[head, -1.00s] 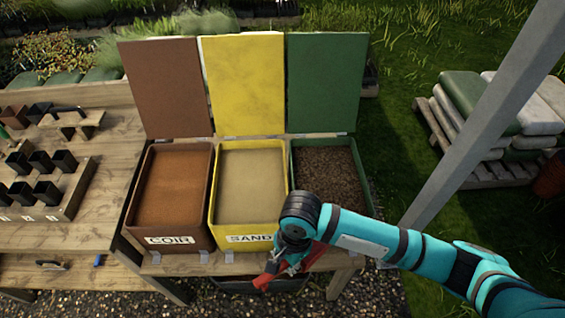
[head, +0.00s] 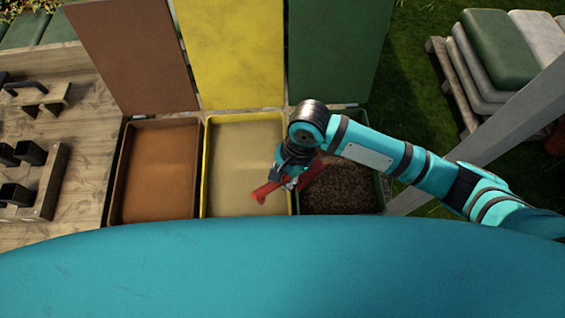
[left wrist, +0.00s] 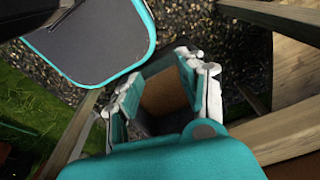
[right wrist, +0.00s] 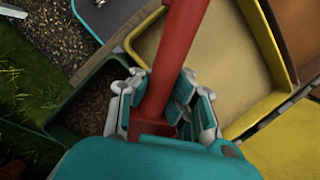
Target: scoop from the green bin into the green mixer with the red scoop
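The red scoop (head: 265,191) is in my right gripper (head: 291,181), above the border between the sand bin and the green bin (head: 381,194). The green bin is open and holds dark brown, coarse material; my right arm covers part of it. In the right wrist view my right gripper (right wrist: 163,110) has its fingers around the red handle (right wrist: 176,55), with the green bin's contents (right wrist: 85,110) to the left. My left gripper (left wrist: 160,98) is empty with its fingers apart, above gravel and wood. The green mixer is not in view.
The yellow sand bin (head: 205,170) and brown coir bin (head: 115,175) stand left of the green bin, lids raised behind. A wooden bench (head: 85,160) with black pots is at left. A grey post (head: 470,150) and stacked sacks (head: 495,55) are at right.

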